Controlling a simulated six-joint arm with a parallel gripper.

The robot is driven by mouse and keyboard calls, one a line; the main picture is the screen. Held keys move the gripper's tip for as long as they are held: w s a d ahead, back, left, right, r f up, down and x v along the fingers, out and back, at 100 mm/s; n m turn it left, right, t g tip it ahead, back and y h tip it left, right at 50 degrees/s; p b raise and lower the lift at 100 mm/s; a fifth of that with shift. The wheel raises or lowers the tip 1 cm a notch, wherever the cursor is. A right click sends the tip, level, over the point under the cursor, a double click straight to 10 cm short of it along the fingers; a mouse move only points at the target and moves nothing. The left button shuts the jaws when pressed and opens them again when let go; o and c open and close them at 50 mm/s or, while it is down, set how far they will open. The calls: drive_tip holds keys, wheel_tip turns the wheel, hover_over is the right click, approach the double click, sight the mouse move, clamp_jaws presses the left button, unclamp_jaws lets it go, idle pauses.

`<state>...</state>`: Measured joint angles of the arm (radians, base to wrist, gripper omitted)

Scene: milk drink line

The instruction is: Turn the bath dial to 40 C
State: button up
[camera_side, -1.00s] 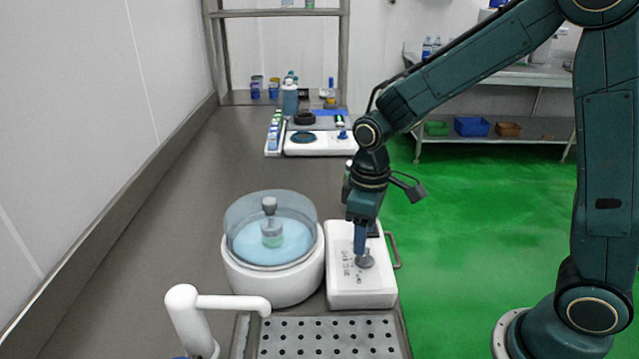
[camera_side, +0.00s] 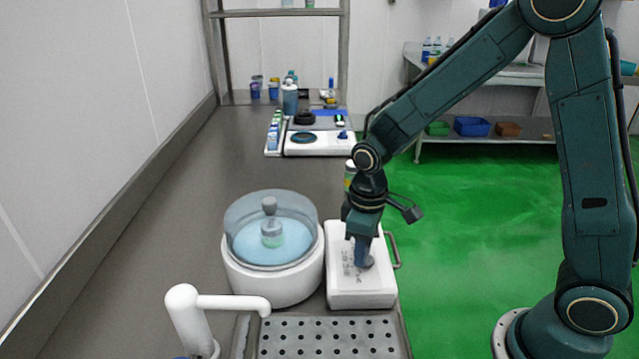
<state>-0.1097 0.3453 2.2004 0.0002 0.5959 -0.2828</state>
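The bath's white control box (camera_side: 345,290) stands on the counter to the right of the round water bath (camera_side: 262,284). The grey dial (camera_side: 368,263) is on top of the box, mostly hidden by my gripper, and its setting cannot be read. My gripper (camera_side: 363,258) points down with its fingers at the dial. Whether the fingers are closed on the dial or only around it cannot be made out.
A white tap (camera_side: 190,315) and a perforated drain plate (camera_side: 330,340) are in front. A metal handle (camera_side: 395,250) sits at the box's right. A white hotplate unit (camera_side: 325,143) and bottles (camera_side: 290,98) stand farther back. The counter's left middle is clear.

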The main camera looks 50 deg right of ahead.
drive_tip(key=shift+m, duration=0.3)
drive_tip(key=m, duration=0.8)
drive_tip(key=shift+d+m, duration=0.15)
drive_tip(key=shift+m, duration=0.15)
drive_tip(key=m, duration=0.4)
drive_tip(key=shift+d+m, duration=0.1)
drive_tip(key=shift+m, duration=2.2)
drive_tip(key=shift+r, duration=0.1)
drive_tip(key=o, duration=1)
drive_tip(key=shift+s, duration=0.1)
